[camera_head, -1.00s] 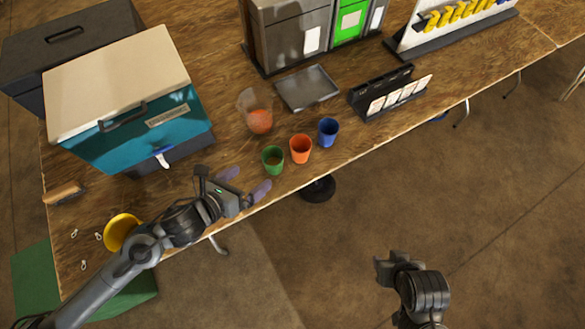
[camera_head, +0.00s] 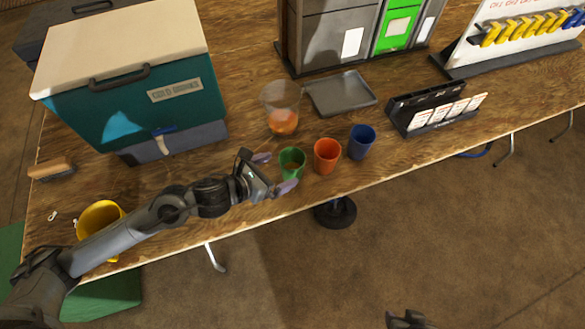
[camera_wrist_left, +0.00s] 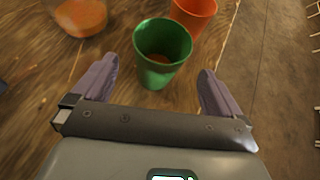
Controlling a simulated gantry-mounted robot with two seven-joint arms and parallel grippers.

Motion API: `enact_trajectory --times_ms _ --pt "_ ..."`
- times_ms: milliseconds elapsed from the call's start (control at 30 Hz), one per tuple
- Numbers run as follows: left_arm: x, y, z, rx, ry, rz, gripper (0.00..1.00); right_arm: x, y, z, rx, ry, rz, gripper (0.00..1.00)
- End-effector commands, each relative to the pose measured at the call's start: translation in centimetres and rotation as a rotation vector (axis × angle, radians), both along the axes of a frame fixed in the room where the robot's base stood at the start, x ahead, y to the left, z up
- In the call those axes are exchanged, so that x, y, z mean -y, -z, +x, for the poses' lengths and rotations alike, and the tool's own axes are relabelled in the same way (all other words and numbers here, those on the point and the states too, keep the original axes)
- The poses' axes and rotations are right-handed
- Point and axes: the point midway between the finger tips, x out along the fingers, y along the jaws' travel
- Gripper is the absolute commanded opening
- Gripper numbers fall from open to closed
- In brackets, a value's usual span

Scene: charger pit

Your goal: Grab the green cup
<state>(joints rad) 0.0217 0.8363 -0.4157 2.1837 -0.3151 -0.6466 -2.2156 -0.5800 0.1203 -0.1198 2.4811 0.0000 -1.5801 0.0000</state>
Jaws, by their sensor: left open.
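The green cup (camera_head: 292,163) stands upright near the front edge of the table, left of an orange cup (camera_head: 327,156) and a blue cup (camera_head: 361,142). My left gripper (camera_head: 277,172) is open at the green cup, with one finger on its far side and one on its near side. In the left wrist view the green cup (camera_wrist_left: 161,54) stands between and just ahead of the fingertips (camera_wrist_left: 158,82); something orange-brown shows inside it. Contact with the fingers cannot be seen. My right gripper (camera_head: 407,319) shows only partly at the bottom edge.
A clear container with orange contents (camera_head: 282,112) stands behind the green cup. A grey tray (camera_head: 340,92) lies behind the cups. A teal drinks cooler (camera_head: 140,85) stands at left, and a yellow container (camera_head: 98,218) at the lower left. The table's front edge is close.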

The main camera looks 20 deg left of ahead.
Motion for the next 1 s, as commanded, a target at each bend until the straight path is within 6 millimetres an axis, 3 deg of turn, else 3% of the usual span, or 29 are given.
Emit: enact_trajectory --times_ms 333,633,1000 --pt "0.9 0.9 1.9 0.0 0.0 -0.002 1.0 0.0 0.4 0.0 0.0 -0.002 -0.002 0.39" --pt "2.3 2.4 4.9 -0.002 0.0 -0.002 1.0 0.0 1.2 0.0 -0.001 -0.002 -0.002 0.39" --pt "2.5 2.7 5.5 -0.001 0.001 0.0 1.0 0.0 1.3 0.0 -0.001 -0.001 0.0 0.39"
